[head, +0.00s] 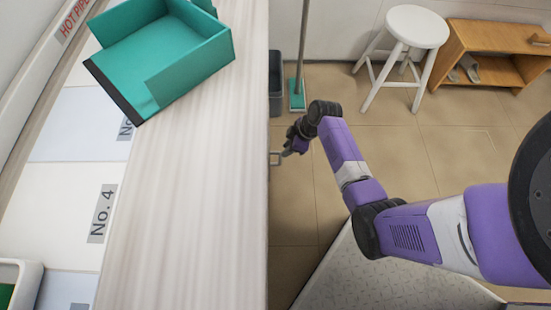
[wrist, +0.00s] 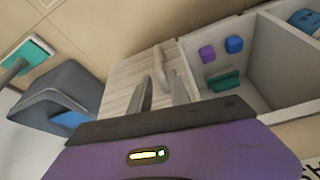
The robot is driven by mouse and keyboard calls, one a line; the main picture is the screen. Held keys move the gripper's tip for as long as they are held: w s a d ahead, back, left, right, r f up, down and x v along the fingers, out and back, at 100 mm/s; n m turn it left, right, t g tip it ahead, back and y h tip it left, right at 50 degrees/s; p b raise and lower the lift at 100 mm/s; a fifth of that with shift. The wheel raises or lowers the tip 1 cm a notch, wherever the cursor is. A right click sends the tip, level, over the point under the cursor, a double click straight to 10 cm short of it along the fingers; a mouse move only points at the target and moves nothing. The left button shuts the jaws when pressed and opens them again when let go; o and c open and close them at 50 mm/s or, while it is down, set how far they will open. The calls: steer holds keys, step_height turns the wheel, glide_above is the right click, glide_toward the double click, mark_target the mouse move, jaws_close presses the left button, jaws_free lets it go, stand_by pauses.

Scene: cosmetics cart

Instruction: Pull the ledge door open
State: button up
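A pale wood-grain door panel (wrist: 122,82) shows in the wrist view, beside an open-fronted compartment. A light bar handle (wrist: 160,64) stands on its face; a small handle (head: 275,158) also sticks out past the counter's right edge in the head view. My gripper (wrist: 161,82) is open, its two dark fingers apart, with the fingertips close to the handle's lower end. I cannot tell whether they touch it. In the head view my gripper (head: 287,153) is just right of that handle. The door's face is hidden there under the counter top.
The compartment (wrist: 258,92) holds small purple, blue and green items. A grey bin (wrist: 62,95) stands left of the door. On the counter top (head: 195,200) sits a teal open box (head: 190,75). A white stool (head: 415,27) and wooden shelf (head: 500,50) stand behind; floor between is clear.

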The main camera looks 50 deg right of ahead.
steer(key=b+x, duration=0.4)
steer(key=x, duration=0.6)
steer(key=shift+f+b, duration=0.15)
steer(key=shift+b, duration=0.15)
steer(key=shift+c, duration=0.4)
jaws_close()
stand_by(0.6)
